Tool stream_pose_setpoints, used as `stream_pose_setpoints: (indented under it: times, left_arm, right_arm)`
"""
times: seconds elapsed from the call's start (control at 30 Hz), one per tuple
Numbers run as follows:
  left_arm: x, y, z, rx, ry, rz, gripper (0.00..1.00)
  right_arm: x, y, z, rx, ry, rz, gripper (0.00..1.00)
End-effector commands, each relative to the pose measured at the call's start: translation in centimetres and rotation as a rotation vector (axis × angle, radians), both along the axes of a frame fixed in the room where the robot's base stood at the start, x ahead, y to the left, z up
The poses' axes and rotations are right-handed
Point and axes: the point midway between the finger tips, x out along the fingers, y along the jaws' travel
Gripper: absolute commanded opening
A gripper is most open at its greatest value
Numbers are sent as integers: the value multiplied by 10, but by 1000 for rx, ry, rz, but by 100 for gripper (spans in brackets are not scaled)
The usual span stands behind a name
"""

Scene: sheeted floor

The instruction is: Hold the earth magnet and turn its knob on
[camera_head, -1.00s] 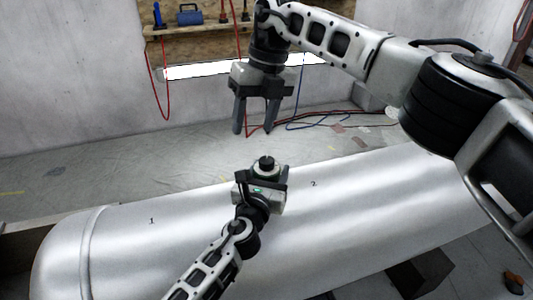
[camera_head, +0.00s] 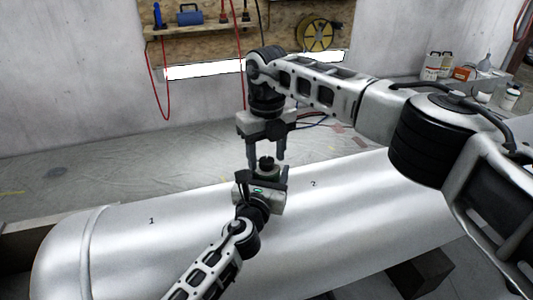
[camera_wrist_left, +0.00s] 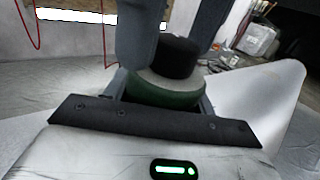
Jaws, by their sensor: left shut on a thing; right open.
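The earth magnet (camera_head: 269,172) is a small round body with a black knob (camera_head: 267,161) on top, at the upper side of a big silver tank (camera_head: 130,240). My left gripper (camera_head: 259,184) is shut on the magnet. In the left wrist view, the magnet's grey-green body (camera_wrist_left: 163,92) sits between the left fingers, with the black knob (camera_wrist_left: 175,58) above. My right gripper (camera_head: 266,158) is open and points down, its fingertips on either side of the knob. In the left wrist view, these fingers partly cover the knob. Contact with it cannot be told.
The tank carries the marks 1 and 2 and fills the foreground. Behind it is a sheeted floor (camera_head: 90,170) with cables. A wall shelf (camera_head: 195,28) holds tools, and a yellow reel (camera_head: 318,34) hangs beside it. Jugs (camera_head: 433,66) stand at the right.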

Motion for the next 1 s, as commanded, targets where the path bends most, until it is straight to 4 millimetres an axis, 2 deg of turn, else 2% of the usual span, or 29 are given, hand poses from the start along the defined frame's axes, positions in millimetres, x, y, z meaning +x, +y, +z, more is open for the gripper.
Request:
stream_pose_setpoints:
  times: [0.27,0.3,0.4,0.47,0.77,1.0]
  left_arm:
    - [0,0,-1,1,2,0,23]
    - [0,0,-1,1,2,0,23]
    - [0,0,-1,0,1,0,23]
    - [0,0,-1,0,1,0,23]
    - [0,0,-1,0,1,1,23]
    - [0,0,-1,0,1,1,23]
  right_arm:
    - [0,0,-2,-1,0,0,52]
    - [0,0,-2,-1,0,0,49]
    - [0,0,-2,0,0,0,22]
    - [0,0,-2,0,0,1,7]
    - [0,0,-2,-1,0,-20,7]
    - [0,0,-2,-3,0,-132,7]
